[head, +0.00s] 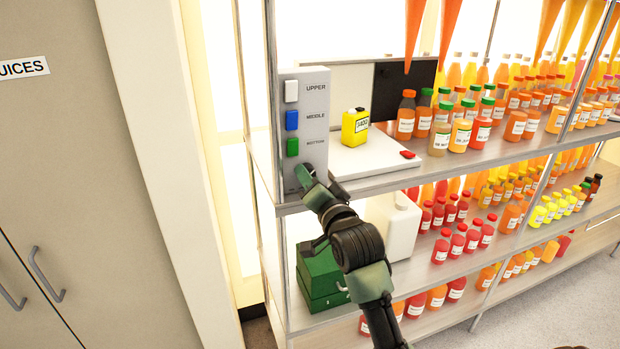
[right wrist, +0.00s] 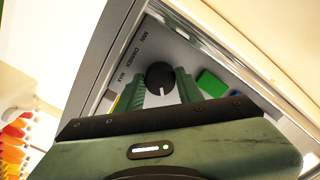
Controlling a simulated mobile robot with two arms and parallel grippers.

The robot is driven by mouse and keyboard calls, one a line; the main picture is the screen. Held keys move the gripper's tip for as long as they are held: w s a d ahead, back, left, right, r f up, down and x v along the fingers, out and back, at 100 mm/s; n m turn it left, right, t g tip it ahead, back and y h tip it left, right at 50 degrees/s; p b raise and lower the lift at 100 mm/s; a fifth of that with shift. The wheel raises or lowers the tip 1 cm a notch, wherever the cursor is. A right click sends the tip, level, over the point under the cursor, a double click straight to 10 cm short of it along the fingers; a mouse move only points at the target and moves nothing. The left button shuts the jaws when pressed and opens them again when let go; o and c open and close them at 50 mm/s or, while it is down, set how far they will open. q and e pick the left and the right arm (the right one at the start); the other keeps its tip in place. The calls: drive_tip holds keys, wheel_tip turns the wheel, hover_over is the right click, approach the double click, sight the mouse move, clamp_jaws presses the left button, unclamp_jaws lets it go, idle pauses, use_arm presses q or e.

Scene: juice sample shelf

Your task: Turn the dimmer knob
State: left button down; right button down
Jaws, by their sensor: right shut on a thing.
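The dimmer knob (right wrist: 159,76) is a round black dial with a white mark, on the grey control panel (head: 316,110). In the right wrist view it sits between the two green fingers of my right gripper (right wrist: 160,88), which is shut on it. Lettering with DIMMER, MIN and MAX runs beside the knob. In the head view my right gripper (head: 308,180) reaches the bottom of the panel and hides the knob. The panel carries a white UPPER button (head: 292,91), a blue MIDDLE button (head: 292,120) and a green BOTTOM button (head: 292,147). My left gripper is not in view.
A yellow container (head: 355,127) stands on a white platform (head: 368,160) right of the panel. Several juice bottles fill the shelves further right. A white jug (head: 403,230) and a green box (head: 318,285) stand below, close to my right arm. Cabinet doors (head: 60,130) are at left.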

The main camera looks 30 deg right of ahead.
idle(0.3)
drive_tip(key=c, duration=0.9)
unclamp_jaws()
drive_tip(key=shift+s, duration=0.15)
drive_tip(key=b+v, duration=0.2)
drive_tip(key=v, duration=0.5)
drive_tip(key=shift+s, duration=0.3)
drive_tip(key=shift+f, duration=0.1)
